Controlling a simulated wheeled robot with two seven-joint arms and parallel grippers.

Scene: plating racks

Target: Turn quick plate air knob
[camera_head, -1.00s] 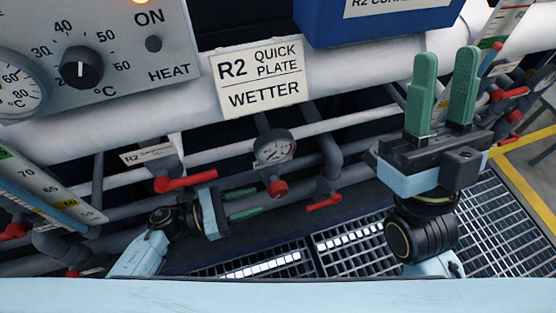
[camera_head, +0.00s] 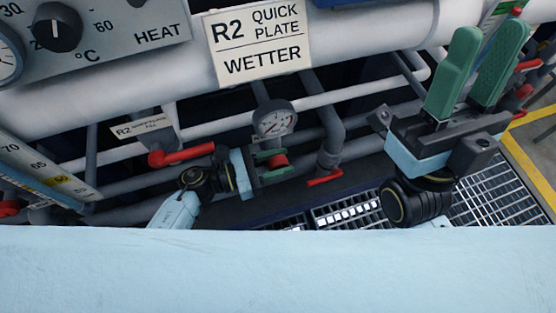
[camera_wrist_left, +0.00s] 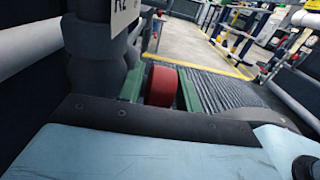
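The red knob (camera_head: 279,162) sits below a round pressure gauge (camera_head: 274,120) under the "R2 Quick Plate Wetter" sign (camera_head: 258,40). My left gripper (camera_head: 271,164) is at the knob, its green fingers on either side of it. In the left wrist view, the red knob (camera_wrist_left: 162,87) stands between the two fingers of my left gripper (camera_wrist_left: 161,90). The fingers are apart; I cannot tell whether they touch the knob. My right gripper (camera_head: 474,75) is open and empty at the right, fingers pointing up.
A red lever handle (camera_head: 183,155) lies just left of and above my left wrist. Another red lever (camera_head: 325,177) is right of the knob. Grey and white pipes (camera_head: 330,95) run behind. A metal grating (camera_head: 495,195) and yellow floor line (camera_head: 530,116) lie at right.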

